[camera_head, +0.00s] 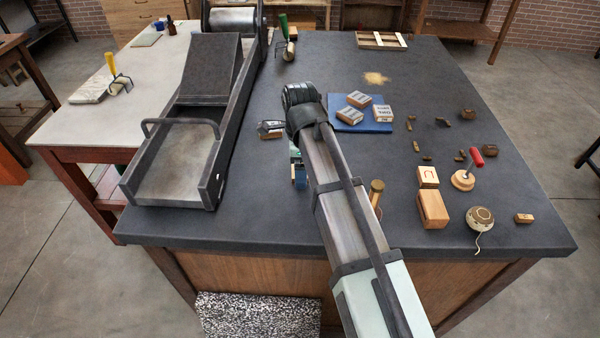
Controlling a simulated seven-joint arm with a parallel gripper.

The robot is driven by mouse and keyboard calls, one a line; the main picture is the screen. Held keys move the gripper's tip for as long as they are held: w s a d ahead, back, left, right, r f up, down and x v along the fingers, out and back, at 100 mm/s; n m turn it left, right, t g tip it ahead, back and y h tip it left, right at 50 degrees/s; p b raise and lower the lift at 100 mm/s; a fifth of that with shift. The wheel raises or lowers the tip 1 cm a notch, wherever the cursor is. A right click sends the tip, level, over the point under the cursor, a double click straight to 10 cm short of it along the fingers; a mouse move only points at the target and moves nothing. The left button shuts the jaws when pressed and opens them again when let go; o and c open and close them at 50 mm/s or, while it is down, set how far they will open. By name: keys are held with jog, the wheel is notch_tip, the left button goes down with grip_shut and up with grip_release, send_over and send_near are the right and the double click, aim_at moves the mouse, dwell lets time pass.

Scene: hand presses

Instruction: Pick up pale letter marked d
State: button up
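A pale wooden block (428,176) with a dark curved mark on its face stands at the right front of the dark table. The mark is too small to read surely as a d. My gripper is mostly hidden behind my arm. Its fingers and anything between them cannot be made out.
Several small brown pieces lie behind. A blue mat (345,127) holds 3 blocks. A long dark press (180,165) fills the left side.

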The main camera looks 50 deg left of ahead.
jog(key=c, duration=1)
jog(key=shift+c, duration=0.2)
